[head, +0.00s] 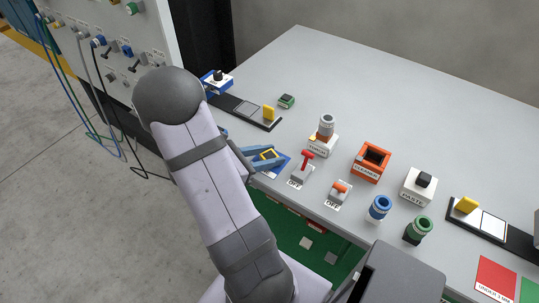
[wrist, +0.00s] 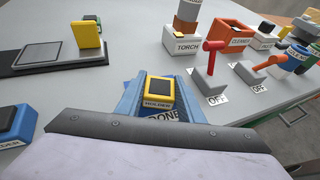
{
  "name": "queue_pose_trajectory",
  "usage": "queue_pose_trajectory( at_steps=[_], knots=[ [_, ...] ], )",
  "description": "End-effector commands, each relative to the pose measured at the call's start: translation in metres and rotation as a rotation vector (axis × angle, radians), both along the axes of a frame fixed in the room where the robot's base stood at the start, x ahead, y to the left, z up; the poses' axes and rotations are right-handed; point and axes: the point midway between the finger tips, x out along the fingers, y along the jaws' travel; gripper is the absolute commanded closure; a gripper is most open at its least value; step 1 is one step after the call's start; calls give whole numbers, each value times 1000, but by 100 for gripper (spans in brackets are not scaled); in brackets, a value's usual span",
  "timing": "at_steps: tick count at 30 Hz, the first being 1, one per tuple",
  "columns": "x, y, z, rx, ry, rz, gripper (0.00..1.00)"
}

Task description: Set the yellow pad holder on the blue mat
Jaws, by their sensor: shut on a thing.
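The yellow pad holder (wrist: 159,103), a small block with a dark pad on top and a HOLDER label, sits between the blue fingers of my gripper (wrist: 161,97). In the head view its yellow frame (head: 269,154) shows between the fingertips of my gripper (head: 262,156), which is shut on it. The blue mat (head: 281,167) lies under and around the holder near the table's front edge. In the wrist view the mat's DONE label (wrist: 164,116) shows just in front of the holder. I cannot tell whether the holder touches the mat; the fingers hide much of the mat.
A red-lever switch (head: 304,168) stands close right of the mat, with an orange-lever switch (head: 340,192) beyond. The TORCH stand (head: 322,146) and orange CLEANER box (head: 371,162) are behind. A blue holder (head: 217,81) and black tray (head: 240,107) are to the left.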

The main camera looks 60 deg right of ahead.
Motion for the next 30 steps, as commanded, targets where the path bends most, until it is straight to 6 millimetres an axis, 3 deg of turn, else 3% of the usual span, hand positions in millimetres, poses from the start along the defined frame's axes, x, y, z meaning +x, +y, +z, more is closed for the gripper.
queue_pose_trajectory(
  at_steps=[5,6,8,9,21,30],
  knots=[
    [0,0,-3,-1,0,0,91],
    [0,0,-4,0,0,0,64],
    [0,0,-3,0,0,0,49],
    [0,0,-3,0,0,0,47],
    [1,1,2,0,0,1,47],
    [17,35,16,-1,-3,6,47]
  ],
)
